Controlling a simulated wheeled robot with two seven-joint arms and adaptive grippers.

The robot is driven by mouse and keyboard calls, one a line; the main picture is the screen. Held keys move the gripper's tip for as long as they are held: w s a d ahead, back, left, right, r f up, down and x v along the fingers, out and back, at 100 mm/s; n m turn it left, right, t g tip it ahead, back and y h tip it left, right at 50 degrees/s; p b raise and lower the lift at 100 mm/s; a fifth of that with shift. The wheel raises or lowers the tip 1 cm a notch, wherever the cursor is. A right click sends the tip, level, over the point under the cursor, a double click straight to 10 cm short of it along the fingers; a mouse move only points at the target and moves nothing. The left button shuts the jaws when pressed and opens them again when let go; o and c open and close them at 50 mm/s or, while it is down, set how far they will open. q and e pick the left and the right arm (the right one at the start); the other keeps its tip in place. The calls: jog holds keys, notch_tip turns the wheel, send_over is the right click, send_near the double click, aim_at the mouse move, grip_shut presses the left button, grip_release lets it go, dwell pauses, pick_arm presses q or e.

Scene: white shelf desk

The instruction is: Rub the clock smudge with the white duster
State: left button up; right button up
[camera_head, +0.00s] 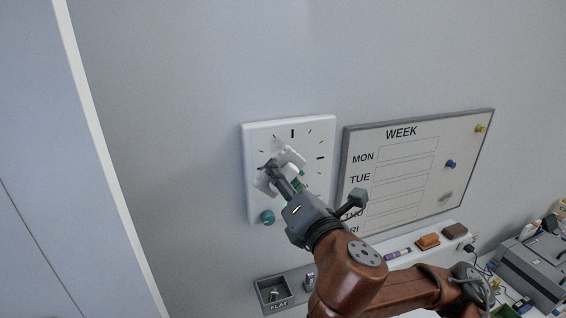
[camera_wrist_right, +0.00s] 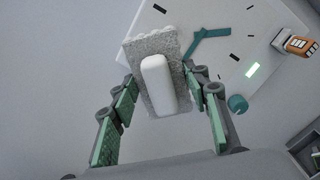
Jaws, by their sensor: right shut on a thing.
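The white square clock (camera_head: 317,178) hangs on the wall with dark hour marks and a teal knob near its lower left corner. My right gripper (camera_head: 280,172) is in front of the clock face and covers its middle. In the right wrist view, its green-padded fingers (camera_wrist_right: 162,105) are on either side of the white duster (camera_wrist_right: 156,82), which has a white grip on a grey fuzzy pad. The duster is at the clock's edge in that view; I cannot tell whether the pad touches the face. The teal clock hands (camera_wrist_right: 207,36) show beside it. I see no smudge on the visible clock face.
The WEEK whiteboard (camera_head: 410,170) hangs just right of the clock, with pins and a grey smudge (camera_head: 445,197). Below are an orange block (camera_head: 428,241), a brown block (camera_head: 455,231), a purple marker (camera_head: 397,254) and a grey tray (camera_head: 273,289). The wall left of the clock is bare.

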aim_at(296, 146)
jog(key=shift+w, duration=0.1)
jog(key=x, duration=0.6)
jog(key=shift+w, duration=0.35)
jog(key=shift+p+x, duration=0.4)
jog(key=shift+x, duration=0.7)
dwell(0.6)
jog(key=shift+w+d+r+p, duration=0.15)
jog(key=shift+w+d, duration=0.25)
jog(key=shift+d, duration=0.8)
jog(key=shift+w+d+f+p, duration=0.1)
jog(key=shift+w+d+p, duration=0.25)
jog(key=shift+d, duration=0.85)
jog(key=shift+w+d+r+p, duration=0.15)
jog(key=shift+w+d, duration=0.3)
jog(key=shift+d, duration=0.75)
jog(key=shift+f, duration=0.1)
jog(key=shift+a, duration=0.15)
